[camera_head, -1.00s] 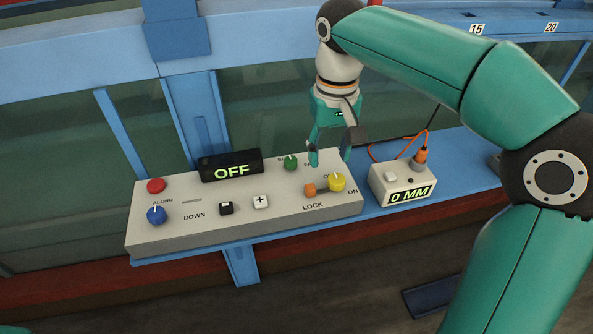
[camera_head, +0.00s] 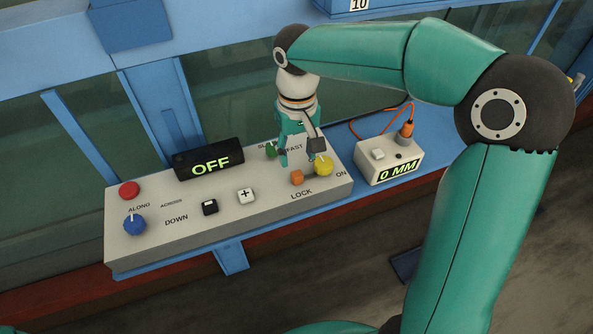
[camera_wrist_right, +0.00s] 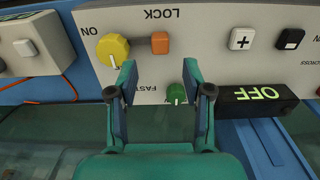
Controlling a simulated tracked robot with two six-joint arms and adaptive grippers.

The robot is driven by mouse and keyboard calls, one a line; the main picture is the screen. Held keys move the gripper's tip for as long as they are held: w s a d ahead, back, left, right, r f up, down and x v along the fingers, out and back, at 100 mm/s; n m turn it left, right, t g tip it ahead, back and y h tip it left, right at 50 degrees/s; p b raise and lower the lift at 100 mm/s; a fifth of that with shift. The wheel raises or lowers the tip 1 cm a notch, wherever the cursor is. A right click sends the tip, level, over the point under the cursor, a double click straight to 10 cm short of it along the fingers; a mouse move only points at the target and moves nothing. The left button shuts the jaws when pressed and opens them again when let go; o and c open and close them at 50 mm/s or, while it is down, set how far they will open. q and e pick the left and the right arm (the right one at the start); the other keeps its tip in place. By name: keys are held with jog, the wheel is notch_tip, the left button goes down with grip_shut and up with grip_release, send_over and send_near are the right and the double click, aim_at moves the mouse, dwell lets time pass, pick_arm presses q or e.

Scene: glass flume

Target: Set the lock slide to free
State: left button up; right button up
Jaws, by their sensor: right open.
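The lock slide is a small orange block (camera_head: 297,177) on the sloped grey control panel (camera_head: 140,245), above the word LOCK and left of the yellow knob. It also shows in the right wrist view (camera_wrist_right: 159,42), just beyond my fingertips. My right gripper (camera_head: 301,156) is open and empty, pointing down over the panel just behind the orange block. In the right wrist view its two fingers (camera_wrist_right: 159,72) stand apart, roughly in line with the block's two sides. I see no contact with the block. My left gripper is not in view.
A yellow knob (camera_head: 323,166) marked ON sits close beside the block. A green knob (camera_head: 271,151) is behind, near my fingers. A display reading OFF (camera_head: 209,160) stands at the panel's back. A box reading 0 MM (camera_head: 388,163) with an orange cable is to the right.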

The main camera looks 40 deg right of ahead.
aim_at(297, 173)
notch_tip(297, 173, down, 7)
jog(key=shift+r, duration=0.1)
dwell(0.3)
grip_shut()
